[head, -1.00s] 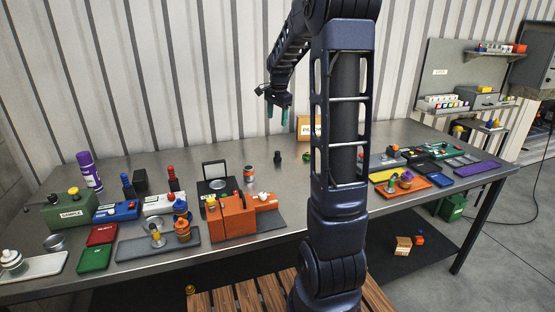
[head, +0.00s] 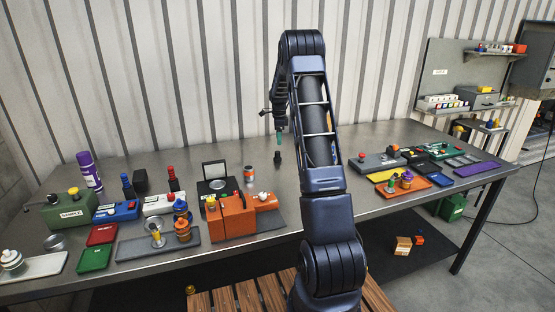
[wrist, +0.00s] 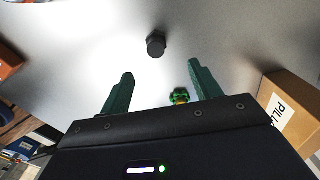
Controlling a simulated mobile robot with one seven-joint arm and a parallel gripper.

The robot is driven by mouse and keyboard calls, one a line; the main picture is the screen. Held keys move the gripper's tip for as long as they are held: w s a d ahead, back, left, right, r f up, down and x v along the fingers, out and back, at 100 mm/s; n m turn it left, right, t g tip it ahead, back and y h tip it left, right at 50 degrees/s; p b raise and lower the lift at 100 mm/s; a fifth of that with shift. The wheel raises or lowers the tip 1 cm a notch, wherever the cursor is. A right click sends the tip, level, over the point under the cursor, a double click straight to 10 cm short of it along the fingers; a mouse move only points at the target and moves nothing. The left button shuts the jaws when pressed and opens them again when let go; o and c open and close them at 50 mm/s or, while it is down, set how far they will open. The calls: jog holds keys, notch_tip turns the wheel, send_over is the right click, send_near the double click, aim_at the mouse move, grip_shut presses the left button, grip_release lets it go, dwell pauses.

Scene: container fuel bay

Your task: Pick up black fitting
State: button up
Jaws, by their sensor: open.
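The black fitting (head: 277,158) is a small dark piece standing alone on the bare metal table near the back middle. In the wrist view the black fitting (wrist: 156,44) shows as a short dark cylinder ahead of the fingertips, roughly centred between them. My gripper (head: 280,138) has green fingers pointing down, just above the fitting in the head view. In the wrist view my gripper (wrist: 158,72) is open, with the fingers wide apart and not touching the fitting.
A small green-and-yellow item (wrist: 180,97) shows between the fingers' bases in the wrist view. A cardboard box (wrist: 290,112) is at the right. An orange block (head: 232,217) and a silver-and-orange can (head: 249,173) stand left of the fitting.

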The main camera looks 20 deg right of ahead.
aim_at(278, 152)
notch_tip(278, 152, down, 5)
jog(key=shift+f, duration=0.1)
jog(key=shift+s+a+f, duration=0.1)
jog(key=shift+a+f, duration=0.1)
jog(key=shift+f, duration=1.15)
jog(key=shift+s+a+f, duration=0.1)
jog(key=shift+a+f, duration=0.05)
jog(key=shift+f, duration=1.2)
jog(key=c, duration=1.1)
jog(key=shift+r, duration=0.1)
